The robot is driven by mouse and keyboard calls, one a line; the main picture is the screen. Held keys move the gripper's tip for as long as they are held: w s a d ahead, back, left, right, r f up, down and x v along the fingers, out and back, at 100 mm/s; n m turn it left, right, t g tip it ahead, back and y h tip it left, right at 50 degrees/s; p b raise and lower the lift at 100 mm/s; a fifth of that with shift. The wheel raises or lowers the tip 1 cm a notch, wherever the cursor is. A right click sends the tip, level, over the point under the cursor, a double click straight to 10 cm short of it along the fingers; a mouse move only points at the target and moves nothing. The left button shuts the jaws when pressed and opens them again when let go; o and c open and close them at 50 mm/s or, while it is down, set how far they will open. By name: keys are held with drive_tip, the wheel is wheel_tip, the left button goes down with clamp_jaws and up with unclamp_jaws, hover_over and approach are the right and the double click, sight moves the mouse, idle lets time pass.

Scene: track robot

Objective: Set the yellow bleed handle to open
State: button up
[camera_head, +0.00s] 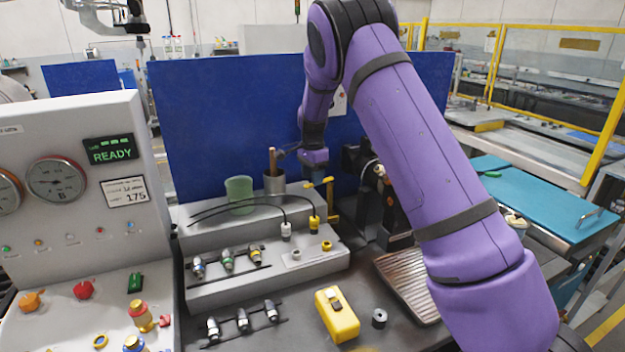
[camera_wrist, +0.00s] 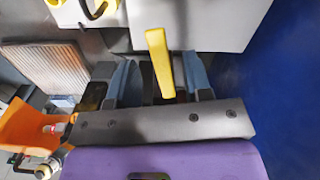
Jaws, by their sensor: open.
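The yellow bleed handle (camera_head: 330,190) stands at the back right corner of the grey stepped fixture, just below my gripper in the head view. In the wrist view the handle (camera_wrist: 159,60) is a plain yellow bar between the two blue-grey fingers of my gripper (camera_wrist: 160,77). A visible gap separates it from each finger. My gripper is open and holds nothing. In the head view the fingers are small and partly hidden by my purple wrist, and the lower part of the handle is hard to make out.
The grey fixture (camera_head: 215,291) carries several connectors and black cables. A blue panel (camera_head: 220,120) rises behind. A ribbed tray (camera_head: 408,285) and a yellow box (camera_head: 337,315) lie in front.

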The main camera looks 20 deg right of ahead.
wheel_tip(320, 180, up, 10)
drive_tip(key=shift+f, duration=0.25)
